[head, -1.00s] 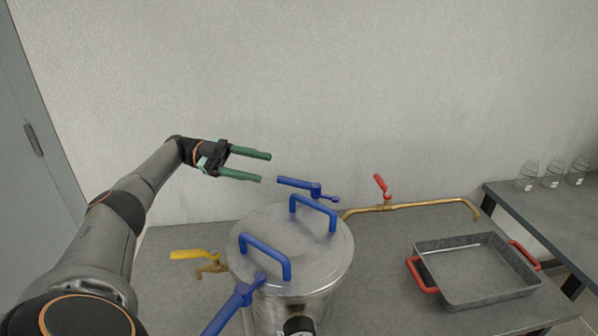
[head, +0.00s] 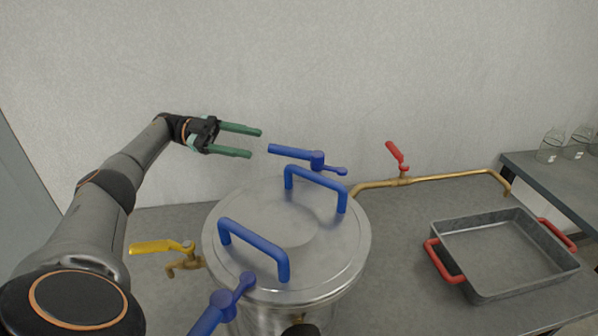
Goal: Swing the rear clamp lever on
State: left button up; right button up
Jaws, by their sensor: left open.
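The rear clamp lever (head: 290,152) is blue and sits at the back rim of the round metal vessel (head: 290,225). Its long arm points left, and a short tip reaches right over the rim. My left gripper (head: 256,143) is open and empty, its green fingers pointing right. In the picture the fingertips lie just left of the lever's free end, with a small gap between. The front clamp lever (head: 222,306), also blue, is at the vessel's near rim and is cut off by the bottom edge. My right gripper does not show.
Two blue lid handles (head: 254,246) stand up from the lid. A yellow-handled tap (head: 162,246) is left of the vessel. A brass pipe with a red valve handle (head: 396,154) runs behind right. A grey tray (head: 500,250) with red handles lies right. Glass jars (head: 550,145) stand far right.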

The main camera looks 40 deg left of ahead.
pick_arm(q)
jog(key=p, duration=0.4)
send_near(311, 156)
jog(key=x, duration=0.6)
jog(key=shift+w+a+f, duration=0.2)
jog(key=shift+w, duration=0.15)
jog(key=shift+w+d+f, duration=0.1)
jog(key=shift+w+d, duration=0.15)
jog(key=shift+d, duration=0.4)
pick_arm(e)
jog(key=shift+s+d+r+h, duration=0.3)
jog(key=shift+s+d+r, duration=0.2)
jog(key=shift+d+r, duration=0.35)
pick_arm(q)
jog(key=shift+c, duration=0.2)
grip_shut()
jog(key=shift+a, duration=0.1)
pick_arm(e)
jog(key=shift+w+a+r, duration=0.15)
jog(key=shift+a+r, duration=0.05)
